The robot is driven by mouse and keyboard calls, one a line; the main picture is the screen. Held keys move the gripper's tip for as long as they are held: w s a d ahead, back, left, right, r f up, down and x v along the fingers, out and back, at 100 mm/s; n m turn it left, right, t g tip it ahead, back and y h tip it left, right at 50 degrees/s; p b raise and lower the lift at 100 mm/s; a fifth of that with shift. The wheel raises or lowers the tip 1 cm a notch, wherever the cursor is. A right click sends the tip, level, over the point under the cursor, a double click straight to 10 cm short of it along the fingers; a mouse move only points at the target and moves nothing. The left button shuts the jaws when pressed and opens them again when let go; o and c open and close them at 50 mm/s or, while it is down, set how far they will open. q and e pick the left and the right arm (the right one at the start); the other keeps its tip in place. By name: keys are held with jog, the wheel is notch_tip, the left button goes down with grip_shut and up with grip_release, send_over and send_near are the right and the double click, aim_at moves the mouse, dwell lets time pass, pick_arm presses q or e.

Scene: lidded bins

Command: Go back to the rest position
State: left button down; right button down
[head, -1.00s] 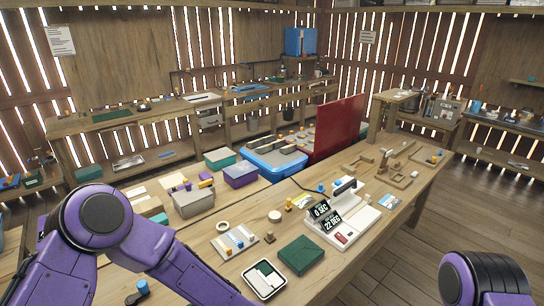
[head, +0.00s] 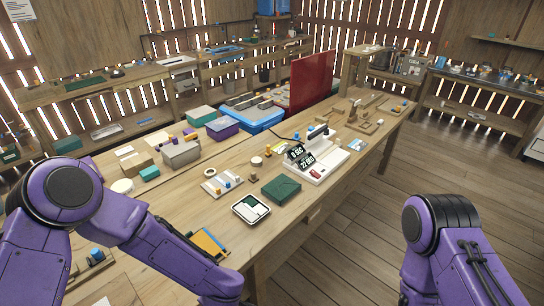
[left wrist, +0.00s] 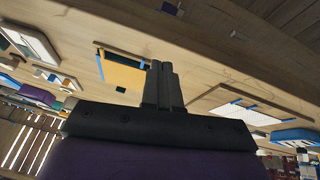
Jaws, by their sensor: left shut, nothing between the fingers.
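My left gripper (left wrist: 163,85) shows in the left wrist view with its dark fingers pressed together and nothing between them. Beyond the fingers is the wooden workbench, seen at a steep tilt. In the head view my purple left arm (head: 130,225) comes in from the left and bends down over the near end of the workbench (head: 250,235); its gripper is out of that picture. My right arm (head: 435,240) shows at the lower right, over the floor side, and its gripper is out of view.
A yellow panel (left wrist: 122,72) lies near my left gripper. Floor right is clear.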

pick_arm(q)
jog(key=s+a+f+m+b, duration=0.2)
jog(key=s+a+f+b, duration=0.5)
jog(key=s+f, duration=0.3)
jog(key=s+a+f+m+b, duration=0.2)
jog(key=s+a+f+b, duration=0.5)
jog(key=s+f, duration=0.4)
jog(key=shift+a+f+g, duration=0.4)
jog(key=shift+a, duration=0.05)
